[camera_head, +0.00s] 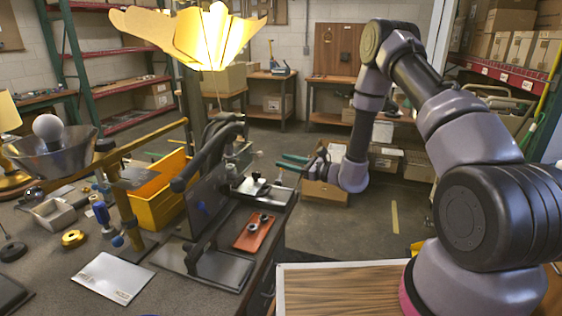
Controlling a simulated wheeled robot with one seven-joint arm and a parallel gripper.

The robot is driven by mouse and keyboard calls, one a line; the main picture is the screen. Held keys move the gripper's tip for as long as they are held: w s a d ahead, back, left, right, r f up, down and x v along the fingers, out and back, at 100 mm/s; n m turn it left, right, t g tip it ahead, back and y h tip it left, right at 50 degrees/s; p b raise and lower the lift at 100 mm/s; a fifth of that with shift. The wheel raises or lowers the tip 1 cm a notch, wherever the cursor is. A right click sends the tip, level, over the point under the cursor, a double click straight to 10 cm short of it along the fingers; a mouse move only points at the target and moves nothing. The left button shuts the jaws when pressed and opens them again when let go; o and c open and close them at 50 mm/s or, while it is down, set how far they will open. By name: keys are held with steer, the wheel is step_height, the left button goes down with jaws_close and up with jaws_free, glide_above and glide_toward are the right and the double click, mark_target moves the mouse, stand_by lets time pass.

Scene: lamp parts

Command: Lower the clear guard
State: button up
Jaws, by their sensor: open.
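A grey, see-through-looking panel (208,203), which I take to be the clear guard, stands tilted up on a bench machine. My gripper (284,162) is open and empty, with green fingers pointing left. It appears to the right of the guard, near the bench's right edge, and looks apart from it. I cannot tell its depth exactly.
A red tray (254,232) with small round parts lies right of the guard. A yellow bin (160,190) stands behind left. A lit yellow petal lampshade (205,38) hangs above. A metal bowl with a bulb (52,150) is far left. Open floor lies right of the bench.

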steer(key=shift+o, duration=1.4)
steer(key=w+a+m, duration=0.4)
steer(key=a, duration=0.4)
steer(key=shift+w, duration=0.4)
steer(key=shift+f, duration=0.1)
jaws_close()
